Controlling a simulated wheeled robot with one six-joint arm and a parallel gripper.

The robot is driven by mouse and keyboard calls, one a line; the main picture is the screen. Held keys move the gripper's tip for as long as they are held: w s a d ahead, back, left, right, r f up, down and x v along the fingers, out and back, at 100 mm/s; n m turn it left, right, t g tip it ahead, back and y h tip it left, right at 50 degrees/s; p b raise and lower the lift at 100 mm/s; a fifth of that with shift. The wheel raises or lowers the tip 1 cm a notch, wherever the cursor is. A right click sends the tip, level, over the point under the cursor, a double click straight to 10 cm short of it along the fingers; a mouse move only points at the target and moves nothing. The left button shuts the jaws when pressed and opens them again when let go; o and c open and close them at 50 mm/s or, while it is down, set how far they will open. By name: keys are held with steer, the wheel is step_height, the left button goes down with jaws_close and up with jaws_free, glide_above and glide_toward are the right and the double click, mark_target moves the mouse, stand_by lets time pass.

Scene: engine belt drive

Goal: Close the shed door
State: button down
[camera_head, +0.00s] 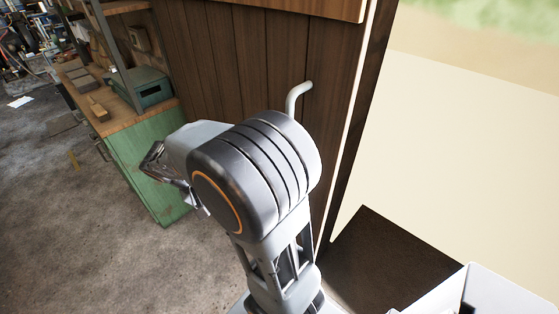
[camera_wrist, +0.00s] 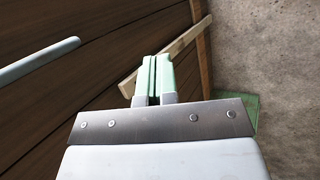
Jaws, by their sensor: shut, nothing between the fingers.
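The shed door (camera_head: 225,55) appears as a wall of dark brown vertical planks behind my arm in the head view. A pale grey bent handle (camera_head: 300,92) sticks out from it, just above my arm's big joint. In the wrist view the planks (camera_wrist: 90,75) fill the left side, and a grey bar (camera_wrist: 38,60), likely the handle, enters from the left edge. My gripper (camera_wrist: 152,80) is shut and empty, its green fingertips together in front of the planks and apart from the bar. I cannot tell whether the fingertips touch the door. My arm hides the door's lower part in the head view.
A green workbench (camera_head: 150,165) with a wooden top stands at the left, bearing a green metal box (camera_head: 152,90). Bright outdoor ground (camera_head: 450,140) lies right of the planks. A wooden batten (camera_wrist: 175,50) crosses behind my fingertips.

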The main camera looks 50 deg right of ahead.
steer(key=w+d+f+m+g+h+p, duration=0.2)
steer(key=w+d+m+g+h+p, duration=0.15)
steer(key=w+d+g+h, duration=0.5)
steer(key=s+d+t+p, duration=0.1)
steer(key=s+d+p, duration=0.3)
steer(key=s+d, duration=0.6)
steer(key=shift+s+d+r+m+p, duration=0.2)
steer(key=shift+s+m+p, duration=0.15)
steer(key=shift+s, duration=0.2)
steer(key=shift+h, duration=0.25)
